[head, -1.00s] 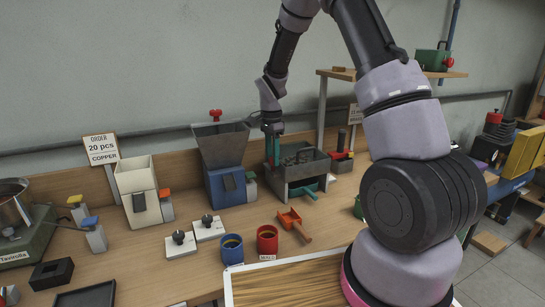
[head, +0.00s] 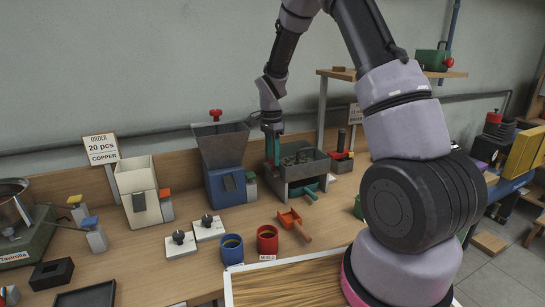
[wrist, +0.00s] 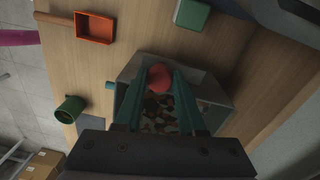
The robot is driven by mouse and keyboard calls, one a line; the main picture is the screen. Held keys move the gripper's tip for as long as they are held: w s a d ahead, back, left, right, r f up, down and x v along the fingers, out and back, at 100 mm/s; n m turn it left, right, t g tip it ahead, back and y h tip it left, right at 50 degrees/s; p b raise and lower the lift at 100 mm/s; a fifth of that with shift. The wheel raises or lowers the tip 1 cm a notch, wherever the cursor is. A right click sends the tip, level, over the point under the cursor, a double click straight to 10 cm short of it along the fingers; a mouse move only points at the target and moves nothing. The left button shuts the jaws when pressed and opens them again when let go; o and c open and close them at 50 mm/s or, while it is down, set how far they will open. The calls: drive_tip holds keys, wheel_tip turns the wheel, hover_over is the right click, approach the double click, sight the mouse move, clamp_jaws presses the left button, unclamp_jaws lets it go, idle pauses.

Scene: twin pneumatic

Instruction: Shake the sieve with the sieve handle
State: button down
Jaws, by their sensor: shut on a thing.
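The sieve (head: 292,172) is a grey open-topped box on the bench, left of the shelf post in the head view. It also shows in the wrist view (wrist: 215,92), with small brown and grey pieces inside. My gripper (head: 272,160) reaches down at the sieve's left side. In the wrist view, its teal fingers (wrist: 161,80) are shut on a rounded red knob (wrist: 160,78), seemingly the sieve handle. The knob is hidden by the fingers in the head view. A teal part (head: 306,190) sticks out at the sieve's front.
A blue hopper machine (head: 226,185) stands close left of the sieve. An orange scoop (head: 290,219), a red cup (head: 267,240) and a blue cup (head: 232,249) stand in front. A red-and-black device (head: 341,160) is close on the right.

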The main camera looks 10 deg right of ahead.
drive_tip(key=s+d, duration=0.1)
drive_tip(key=s, duration=0.5)
idle(0.3)
drive_tip(key=shift+d, duration=0.1)
drive_tip(key=c, duration=0.5)
unclamp_jaws()
drive_tip(key=shift+s, duration=0.1)
drive_tip(key=shift+r, duration=0.1)
wheel_tip(320, 180, up, 11)
drive_tip(key=shift+w, duration=0.25)
drive_tip(key=shift+f, duration=0.2)
